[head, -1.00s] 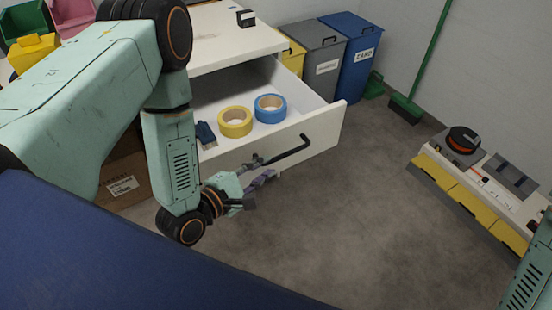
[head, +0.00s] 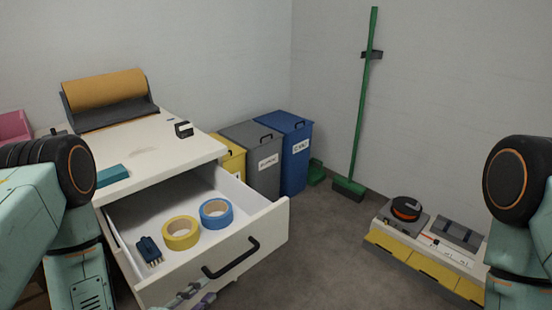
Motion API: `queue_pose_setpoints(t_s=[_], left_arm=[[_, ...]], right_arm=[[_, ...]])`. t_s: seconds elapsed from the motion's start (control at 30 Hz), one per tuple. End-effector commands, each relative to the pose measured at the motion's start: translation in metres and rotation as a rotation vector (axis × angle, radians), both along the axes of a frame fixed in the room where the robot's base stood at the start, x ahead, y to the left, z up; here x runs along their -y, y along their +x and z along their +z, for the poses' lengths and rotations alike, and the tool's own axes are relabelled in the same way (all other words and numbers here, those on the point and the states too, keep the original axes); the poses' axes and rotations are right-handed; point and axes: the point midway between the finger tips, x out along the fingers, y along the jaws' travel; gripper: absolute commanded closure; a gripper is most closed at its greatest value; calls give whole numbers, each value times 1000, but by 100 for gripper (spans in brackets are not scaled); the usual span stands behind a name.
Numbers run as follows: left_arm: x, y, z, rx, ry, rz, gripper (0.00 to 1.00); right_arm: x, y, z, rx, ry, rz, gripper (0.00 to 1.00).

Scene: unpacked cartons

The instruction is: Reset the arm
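My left arm (head: 80,265) comes in at the left, its forearm running down out of the picture. The tips of my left gripper (head: 190,299) show at the bottom edge, low in front of the drawer front and below the handle. The tips look apart with nothing between them; the rest of the gripper is cut off. My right arm (head: 520,190) shows at the right edge, but its gripper is out of view. The white drawer (head: 272,222) stands open, and its black handle (head: 231,259) is free of the gripper.
The drawer holds a yellow tape roll (head: 181,233), a blue tape roll (head: 216,213) and a dark blue brush (head: 149,250). Bins (head: 295,150) stand behind it. A green broom (head: 362,110) leans at the wall. A low case (head: 425,262) lies at right. Floor between is clear.

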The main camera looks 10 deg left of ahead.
Motion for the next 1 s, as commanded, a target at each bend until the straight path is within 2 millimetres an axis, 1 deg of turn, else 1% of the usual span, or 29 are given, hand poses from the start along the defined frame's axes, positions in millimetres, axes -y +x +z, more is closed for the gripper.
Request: queue_pose_setpoints(t_s=[0.07,0.13,0.27,0.4,0.47,0.57,0.6,0.67,0.7,0.73,0.83,0.9,0.93,1.0], left_arm=[[1,-1,-4,4,69,-22,78],[1,-5,-15,-8,188,-56,78],[-3,-21,-47,-84,476,-154,78],[-4,-51,-82,-191,773,-329,78],[-5,-66,-95,-237,889,-425,78],[-6,-96,-113,-311,1062,-612,78],[-7,-110,-118,-338,1122,-696,78],[-8,-132,-125,-379,1203,-833,78],[-9,-148,-128,-405,1249,-929,78],[-10,-159,-130,-422,1279,-1001,78],[-13,-197,-130,-476,1346,-1234,78],[-15,-223,-125,-521,1366,-1382,78],[-16,-229,-123,-541,1368,-1411,78],[-17,-232,-119,-554,1383,-1429,78]], right_arm=[[0,0,0,0,0,0,100],[0,0,0,0,0,0,100],[0,0,0,0,0,0,100],[0,0,0,0,0,0,100],[0,0,0,0,0,0,100],[0,0,0,0,0,0,100],[0,0,0,0,0,0,100],[0,0,0,0,0,0,100],[0,0,0,0,0,0,100],[0,0,0,0,0,0,100],[0,0,0,0,0,0,100],[0,0,0,0,0,0,100],[0,0,0,0,0,0,100],[0,0,0,0,0,0,100]])
